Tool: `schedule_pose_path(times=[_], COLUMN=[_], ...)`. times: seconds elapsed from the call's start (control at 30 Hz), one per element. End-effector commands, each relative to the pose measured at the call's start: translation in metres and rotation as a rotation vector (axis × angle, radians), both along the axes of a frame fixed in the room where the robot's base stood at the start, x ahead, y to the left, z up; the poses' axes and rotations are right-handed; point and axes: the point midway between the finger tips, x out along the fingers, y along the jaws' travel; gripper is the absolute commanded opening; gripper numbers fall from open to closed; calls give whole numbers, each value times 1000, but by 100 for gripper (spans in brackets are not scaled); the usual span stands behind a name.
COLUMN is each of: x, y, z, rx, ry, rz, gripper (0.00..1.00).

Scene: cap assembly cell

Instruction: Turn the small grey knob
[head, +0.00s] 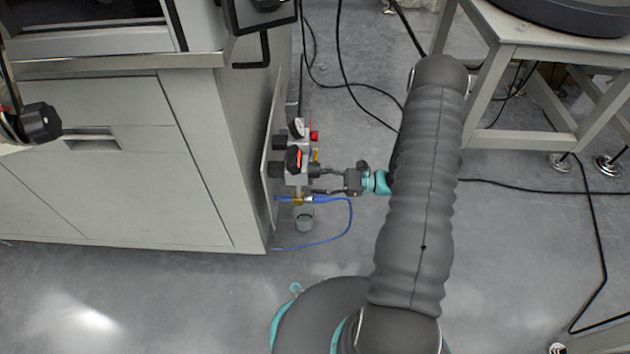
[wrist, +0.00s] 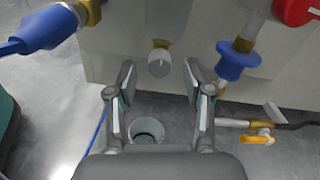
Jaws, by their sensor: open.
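The small grey knob (wrist: 159,63) sticks out from a pale panel on a brass stem, in the upper middle of the wrist view. My gripper (wrist: 160,76) is open and empty. Its two fingers lie left and right of the knob, with a gap on each side, and the knob appears just beyond or level with the fingertips. I cannot tell the exact depth. In the head view my gripper (head: 322,181) reaches left to the valve assembly on the cabinet's side. The small grey knob cannot be made out there.
Close by are a blue hose fitting (wrist: 47,28), a blue knob (wrist: 238,61), a red knob (wrist: 293,10) and a yellow lever (wrist: 257,138). A grey cup (head: 304,218) stands below. The cabinet (head: 215,160) is at left, a table (head: 505,35) at right.

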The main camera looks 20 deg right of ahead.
Motion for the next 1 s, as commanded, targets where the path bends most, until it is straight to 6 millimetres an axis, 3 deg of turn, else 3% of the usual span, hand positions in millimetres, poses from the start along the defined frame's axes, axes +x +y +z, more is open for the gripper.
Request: schedule_pose_path(times=[0.3,0.5,0.7,1.0], x=[-19,-29,-33,-33], y=[-60,-88,-100,-101], z=[0,0,0,0], rx=[0,-1,1,0], ry=[-1,0,1,1], rz=[-4,-2,0,0], gripper=[51,51,51,51])
